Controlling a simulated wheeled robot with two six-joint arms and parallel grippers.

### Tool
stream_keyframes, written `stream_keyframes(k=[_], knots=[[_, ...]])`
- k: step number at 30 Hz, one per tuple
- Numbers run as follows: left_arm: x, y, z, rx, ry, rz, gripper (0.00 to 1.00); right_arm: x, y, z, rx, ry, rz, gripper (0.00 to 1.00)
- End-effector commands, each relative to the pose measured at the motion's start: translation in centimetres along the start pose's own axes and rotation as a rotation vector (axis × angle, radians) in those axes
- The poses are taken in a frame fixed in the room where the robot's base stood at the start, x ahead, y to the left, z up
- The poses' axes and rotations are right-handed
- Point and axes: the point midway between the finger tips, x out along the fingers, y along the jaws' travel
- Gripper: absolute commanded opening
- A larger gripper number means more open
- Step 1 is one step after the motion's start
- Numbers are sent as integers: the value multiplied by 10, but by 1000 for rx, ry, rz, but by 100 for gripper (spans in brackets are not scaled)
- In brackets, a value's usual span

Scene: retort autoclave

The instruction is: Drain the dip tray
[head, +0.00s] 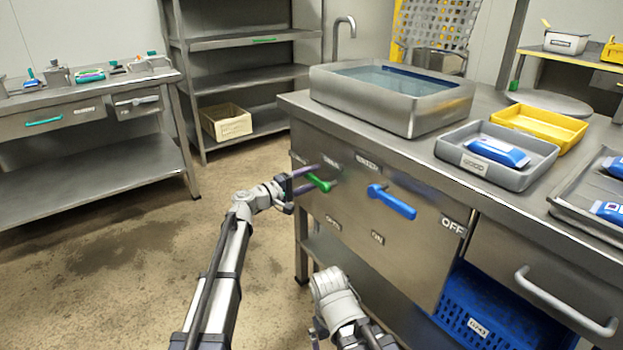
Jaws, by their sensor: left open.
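The steel dip tray (440,108) stands on the counter, with water in it. On the front panel below are a green lever (319,182) and, to its right, a blue lever (392,202) that slopes down to the right. Small labels surround both; one reads OFF, others are hard to read. My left gripper (303,181) is open at the green lever, its fingers above and below the lever's left part; contact cannot be told. My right gripper (318,334) is low at the bottom edge, mostly hidden by its own arm.
A grey bin (450,160) with a blue pack, a yellow tray (570,132) and a steel tray (560,208) stand right on the counter. A blue crate (500,318) sits below. Shelves and a side bench stand at the back left. The floor at left is clear.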

Motion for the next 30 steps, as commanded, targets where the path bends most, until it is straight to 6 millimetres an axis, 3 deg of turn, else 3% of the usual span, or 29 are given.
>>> stream_keyframes(k=[2,17,30], knots=[[0,0,0,0,0,0,58,0,0,0,0,0,0,100],[0,0,0,0,0,0,2,0,0,0,0,0,0,100],[0,0,0,0,0,0,0,0,0,0,0,0,0,100]])
